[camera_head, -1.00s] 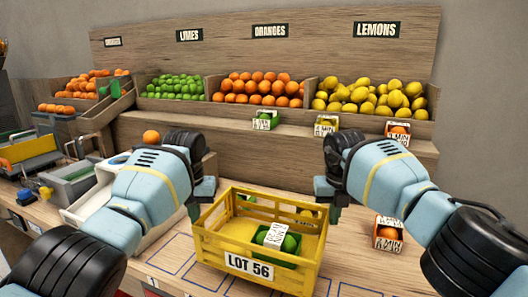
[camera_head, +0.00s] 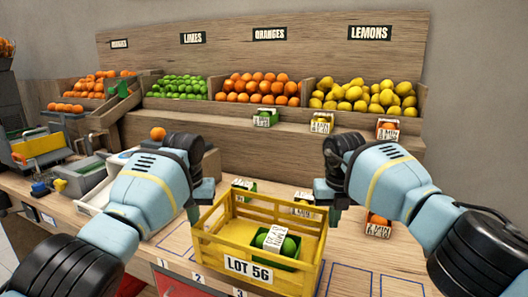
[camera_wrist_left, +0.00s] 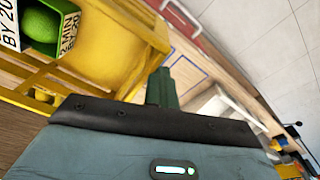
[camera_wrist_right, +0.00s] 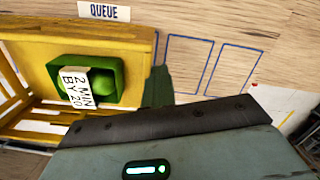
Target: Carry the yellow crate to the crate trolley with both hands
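The yellow crate (camera_head: 260,216), labelled LOT 56, is between my two grippers at the front of the table in the head view. A green box of limes (camera_head: 277,243) with a white label sits inside it. My left gripper (camera_head: 197,208) is at the crate's left end and my right gripper (camera_head: 330,208) at its right end. Both appear shut on its end walls, though their fingertips are partly hidden. The crate also shows in the left wrist view (camera_wrist_left: 112,40) and the right wrist view (camera_wrist_right: 125,35). I see no crate trolley in these views.
A wooden table (camera_head: 350,258) with blue outlined slots lies under and behind the crate. Small labelled boxes, including an orange one (camera_head: 378,226), stand behind it. A white tray (camera_head: 95,200) is at left. Fruit bins (camera_head: 255,90) line the back.

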